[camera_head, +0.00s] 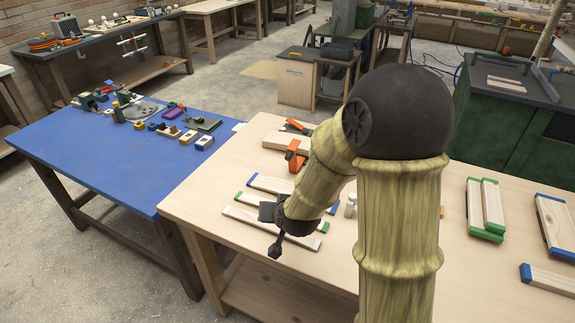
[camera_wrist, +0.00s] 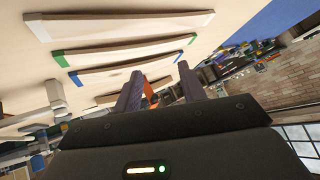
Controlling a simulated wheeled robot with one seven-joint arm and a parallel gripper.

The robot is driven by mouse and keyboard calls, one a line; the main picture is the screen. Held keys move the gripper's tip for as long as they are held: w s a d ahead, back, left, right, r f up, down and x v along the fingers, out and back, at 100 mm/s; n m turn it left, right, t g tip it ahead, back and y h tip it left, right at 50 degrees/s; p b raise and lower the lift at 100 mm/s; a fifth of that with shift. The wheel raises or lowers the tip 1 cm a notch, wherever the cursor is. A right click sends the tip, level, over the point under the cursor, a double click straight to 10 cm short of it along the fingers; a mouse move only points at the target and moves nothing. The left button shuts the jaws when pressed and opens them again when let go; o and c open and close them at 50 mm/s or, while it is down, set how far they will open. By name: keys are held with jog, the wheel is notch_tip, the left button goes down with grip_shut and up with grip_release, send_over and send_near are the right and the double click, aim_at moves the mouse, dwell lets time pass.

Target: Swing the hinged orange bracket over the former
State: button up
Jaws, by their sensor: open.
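The orange bracket (camera_head: 297,155) stands on the pale wooden bench, beside a light wooden block (camera_head: 284,143) that may be the former. Whether the bracket lies over the block is unclear. In the wrist view a small orange part (camera_wrist: 152,92) shows beyond and between my fingers, partly hidden by them. My gripper (camera_head: 276,246) is near the bench's left front edge, in front of the bracket and apart from it. In the wrist view my gripper (camera_wrist: 159,72) has two dark fingers spread apart with nothing held between them.
Wooden strips with blue and green ends (camera_head: 270,184) lie between my gripper and the bracket. More capped strips (camera_head: 485,208) lie at the right. A blue-topped table (camera_head: 90,150) with small parts adjoins the bench at the left. My arm hides the bench's middle.

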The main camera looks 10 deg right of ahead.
aim_at(288, 159)
jog(key=w+a+m+t, duration=0.1)
jog(key=w+t, duration=0.1)
jog(key=w+a+f+m+t+h+b, duration=0.1)
jog(key=w+m, duration=0.1)
jog(key=w, duration=0.1)
jog(key=w+a+f+m+t+b, duration=0.1)
jog(key=w+m+t, duration=0.1)
jog(key=shift+w+f+t, duration=0.2)
jog(key=shift+w+t, duration=0.1)
jog(key=shift+w, duration=0.05)
jog(key=m+h, duration=0.2)
jog(key=d+m+t+h+b, duration=0.1)
jog(key=m, duration=0.1)
jog(key=d+m+t+h+b, duration=0.1)
jog(key=m+h, duration=0.1)
jog(key=shift+w+d+f+h, duration=0.25)
jog(key=shift+w+f+h, duration=0.05)
jog(key=shift+w+f, duration=0.1)
jog(key=shift+s+d+r+m+h, duration=0.1)
jog(key=shift+s+d+m+h, duration=0.15)
jog(key=shift+m+h, duration=0.25)
jog(key=shift+s+d+r+m+h, duration=0.15)
jog(key=shift+d+m+h, duration=0.15)
jog(key=shift+m+h, duration=0.15)
jog(key=p+x, duration=0.2)
jog(key=x, duration=1.5)
jog(key=shift+w+r, duration=0.1)
jog(key=shift+w, duration=0.1)
